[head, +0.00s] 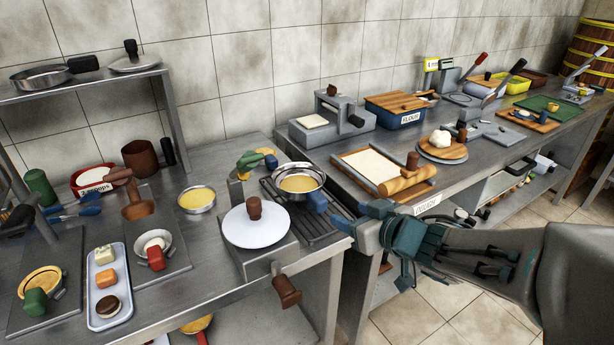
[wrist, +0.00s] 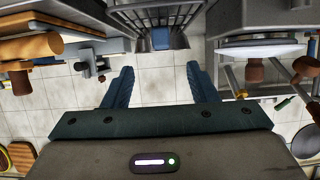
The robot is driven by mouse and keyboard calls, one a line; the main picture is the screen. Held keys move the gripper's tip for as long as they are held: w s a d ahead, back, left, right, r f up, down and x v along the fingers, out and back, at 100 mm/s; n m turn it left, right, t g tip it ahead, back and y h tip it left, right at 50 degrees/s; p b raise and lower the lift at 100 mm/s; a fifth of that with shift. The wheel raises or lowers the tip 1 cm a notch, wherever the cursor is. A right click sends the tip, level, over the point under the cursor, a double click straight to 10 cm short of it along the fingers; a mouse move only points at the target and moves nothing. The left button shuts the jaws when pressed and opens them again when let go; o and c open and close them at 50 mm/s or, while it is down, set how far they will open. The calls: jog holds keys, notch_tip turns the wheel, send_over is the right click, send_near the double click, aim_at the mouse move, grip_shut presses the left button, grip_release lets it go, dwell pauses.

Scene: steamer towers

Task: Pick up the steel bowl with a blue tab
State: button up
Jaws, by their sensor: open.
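The steel bowl (head: 314,178) with yellow contents sits on a dark wire rack (head: 322,229) near the counter's front edge. Its blue tab (head: 317,202) faces toward my gripper (head: 357,216). In the wrist view the blue tab (wrist: 161,39) shows at the top middle, beyond and between my fingertips (wrist: 160,69). My gripper is open and empty, in front of the counter, a short gap from the tab. Most of the bowl is cut off in the wrist view.
A press with a white round plate (head: 257,230) and brown knobs stands close left of the bowl. A green-handled tool (head: 250,160) is behind it. Another yellow-filled bowl (head: 197,201) stands farther left. A wooden board with a rolling pin (head: 407,181) lies to the right.

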aim_at(323, 204)
jog(key=shift+p+x, duration=1.95)
jog(key=shift+x, duration=0.75)
jog(key=shift+b+x, duration=0.45)
jog(key=shift+x, duration=3.6)
grip_shut()
